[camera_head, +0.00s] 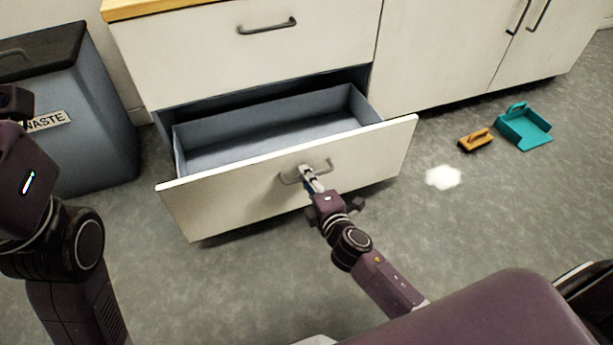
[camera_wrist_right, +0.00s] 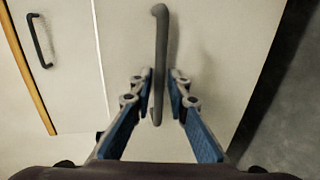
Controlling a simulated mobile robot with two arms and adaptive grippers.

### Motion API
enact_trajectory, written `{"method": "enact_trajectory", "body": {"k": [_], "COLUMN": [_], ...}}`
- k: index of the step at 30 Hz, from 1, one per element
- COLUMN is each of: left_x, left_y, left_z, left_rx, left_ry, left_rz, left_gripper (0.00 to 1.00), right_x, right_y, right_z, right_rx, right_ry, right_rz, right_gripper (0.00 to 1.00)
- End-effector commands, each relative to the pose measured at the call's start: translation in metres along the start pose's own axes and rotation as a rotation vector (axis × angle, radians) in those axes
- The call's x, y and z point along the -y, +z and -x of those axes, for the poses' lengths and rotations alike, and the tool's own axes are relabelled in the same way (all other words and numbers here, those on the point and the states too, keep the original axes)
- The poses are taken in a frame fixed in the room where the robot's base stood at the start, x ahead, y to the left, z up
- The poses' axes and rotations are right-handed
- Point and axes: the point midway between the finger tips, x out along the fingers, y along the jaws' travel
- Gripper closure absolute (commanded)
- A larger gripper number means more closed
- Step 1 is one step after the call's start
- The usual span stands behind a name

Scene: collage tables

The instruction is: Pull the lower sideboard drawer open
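The lower sideboard drawer (camera_head: 365,170) is pulled well out, and its grey inside shows empty in the head view. Its front also shows in the wrist view (camera_wrist_right: 215,50). Its grey bar handle (camera_head: 328,163) runs upright through the wrist view (camera_wrist_right: 160,40). My right gripper (camera_head: 306,172) is at this handle. Its two blue-padded fingers (camera_wrist_right: 161,82) are close together on either side of the bar and look shut on it. My left arm shows at the left edge of the head view, but its gripper fingers are not visible.
The upper drawer (camera_head: 190,60) is shut above. A grey waste bin (camera_head: 85,130) stands left of the sideboard. A teal dustpan (camera_head: 525,130), an orange brush (camera_head: 475,140) and a white patch (camera_head: 443,177) are on the floor at right. The floor before the drawer looks clear.

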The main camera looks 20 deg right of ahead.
Motion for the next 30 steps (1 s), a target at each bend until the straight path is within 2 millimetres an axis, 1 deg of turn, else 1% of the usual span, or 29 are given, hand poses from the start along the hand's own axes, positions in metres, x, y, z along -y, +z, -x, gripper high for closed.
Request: {"method": "enact_trajectory", "body": {"k": [5,8,11,21,24,30], "left_x": [0.001,0.001,0.0,0.0,0.0,0.0], "left_y": [-0.001,-0.001,-0.001,-0.001,-0.001,-0.001], "left_z": [-0.001,-0.001,-0.001,0.0,0.0,0.0], "left_rx": [-0.004,-0.003,-0.003,-0.002,-0.002,-0.002], "left_ry": [0.0,0.0,0.0,0.0,0.0,0.0], "left_rz": [-0.002,-0.001,-0.001,-0.001,-0.001,-0.001], "left_gripper": [0.6,0.6,0.6,0.6,0.6,0.6], "right_x": [0.0,0.001,0.001,0.001,0.001,0.0], "right_y": [0.0,0.0,0.0,0.0,0.0,0.0], "right_z": [0.003,0.011,0.026,0.088,0.102,0.117], "right_rx": [0.0,-0.001,-0.001,0.001,0.001,0.001], "right_ry": [0.001,-0.001,-0.001,-0.003,-0.002,-0.001], "right_rz": [0.0,0.0,0.0,-0.002,-0.001,-0.001], "right_gripper": [0.85,0.85,0.85,0.85,0.85,0.85]}}
